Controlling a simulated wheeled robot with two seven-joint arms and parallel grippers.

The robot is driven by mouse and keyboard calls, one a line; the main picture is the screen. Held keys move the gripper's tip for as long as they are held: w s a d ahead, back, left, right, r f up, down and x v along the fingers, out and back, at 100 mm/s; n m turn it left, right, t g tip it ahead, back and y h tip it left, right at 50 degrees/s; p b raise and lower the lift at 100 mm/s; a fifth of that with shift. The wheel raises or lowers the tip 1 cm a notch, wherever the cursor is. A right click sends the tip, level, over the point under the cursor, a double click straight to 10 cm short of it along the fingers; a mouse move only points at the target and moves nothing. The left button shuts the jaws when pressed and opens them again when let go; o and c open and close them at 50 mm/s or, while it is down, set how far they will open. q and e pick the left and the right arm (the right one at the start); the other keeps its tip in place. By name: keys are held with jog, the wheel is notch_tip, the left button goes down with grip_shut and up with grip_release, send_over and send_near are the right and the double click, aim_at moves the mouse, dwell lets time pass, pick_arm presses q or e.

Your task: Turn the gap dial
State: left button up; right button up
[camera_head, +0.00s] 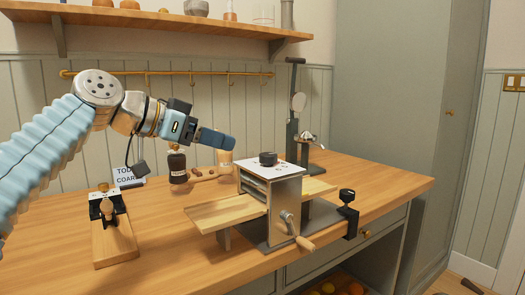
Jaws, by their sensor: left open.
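The gap dial is a black round knob (268,158) on the white top plate of a grey metal mill (284,205) with a side crank (297,232). My left gripper (230,142) hangs in the air above the counter, up and to the left of the dial, and is apart from it. It points right and holds nothing that I can see; its fingers overlap from this angle. Marks on the top plate are too small to read. My right gripper is out of view.
A wooden tray (228,211) slopes from the mill's left side. A clamp (347,212) holds at the counter's front edge. Dark and pale jars (178,166) stand behind, a grey upright stand (293,125) at the back. A wooden board with fittings (115,240) lies front left.

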aim_at(266, 155)
pick_arm(q)
jog(key=x, duration=1.3)
jog(key=shift+s+p, duration=0.1)
jog(key=shift+p, duration=0.2)
jog(key=c, duration=1.1)
jog(key=shift+o, duration=0.2)
jog(key=shift+s, duration=0.1)
